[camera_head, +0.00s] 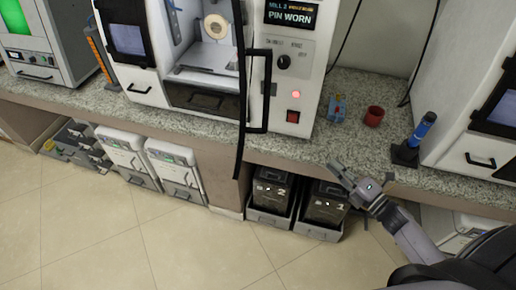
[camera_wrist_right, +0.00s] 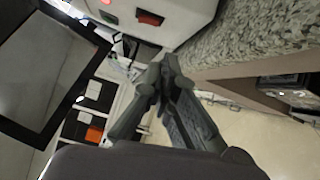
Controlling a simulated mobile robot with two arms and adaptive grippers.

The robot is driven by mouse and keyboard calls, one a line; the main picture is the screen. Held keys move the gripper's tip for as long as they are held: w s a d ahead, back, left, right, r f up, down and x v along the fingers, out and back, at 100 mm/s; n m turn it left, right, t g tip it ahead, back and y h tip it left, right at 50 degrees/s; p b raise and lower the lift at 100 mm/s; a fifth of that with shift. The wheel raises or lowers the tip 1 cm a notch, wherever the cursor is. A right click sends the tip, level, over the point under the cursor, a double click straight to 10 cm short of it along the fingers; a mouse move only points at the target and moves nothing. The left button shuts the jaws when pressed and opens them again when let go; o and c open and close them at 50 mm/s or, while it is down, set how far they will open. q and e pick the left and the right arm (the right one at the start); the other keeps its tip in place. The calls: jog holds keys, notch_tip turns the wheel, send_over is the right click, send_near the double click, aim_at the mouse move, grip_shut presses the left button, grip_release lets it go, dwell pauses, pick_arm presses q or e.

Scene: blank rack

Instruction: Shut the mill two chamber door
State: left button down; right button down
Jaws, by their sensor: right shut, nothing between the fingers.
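Mill two (camera_head: 311,65) stands on the counter, with a sign above its panel reading "MILL 2" and "PIN WORN". Its chamber door (camera_head: 240,120) is open, swung out toward me and seen nearly edge-on, with a long black handle (camera_head: 267,90) on its right side. The lit chamber (camera_head: 208,55) shows to the left of the door. My right gripper (camera_head: 336,172) is shut and empty at the counter's front edge, to the right of the door and apart from it. In the right wrist view its fingers (camera_wrist_right: 164,72) are together, and a dark-framed panel (camera_wrist_right: 40,70), seemingly the door, is at left. My left gripper is not in view.
A red cup (camera_head: 374,116), a small blue item (camera_head: 337,108) and a blue tool in a black stand (camera_head: 418,138) are on the counter (camera_head: 330,140) right of the mill. Another machine (camera_head: 480,120) stands at far right. Black bins (camera_head: 325,203) sit below. The floor in front is clear.

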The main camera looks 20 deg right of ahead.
jog(key=s+a+r+n+g+y, duration=0.3)
jog(key=a+r+n+y, duration=0.1)
jog(key=r+n, duration=0.35)
jog(key=s+a+r+n+g+y+b, duration=0.1)
jog(key=s+a+r+n+g+y, duration=0.25)
jog(key=r+n, duration=0.35)
jog(key=s+a+r+n+g+y, duration=0.2)
jog(key=a+r+n+g+y, duration=0.3)
jog(key=n, duration=0.4)
jog(key=w+a+r+p, duration=0.2)
jog(key=a+p, duration=0.1)
jog(key=a, duration=0.3)
jog(key=w+a+r+t+p, duration=0.1)
jog(key=w+a+p, duration=0.1)
jog(key=a+p, duration=0.2)
jog(key=x, duration=0.3)
jog(key=shift+s, duration=0.2)
jog(key=shift+a+r, duration=0.1)
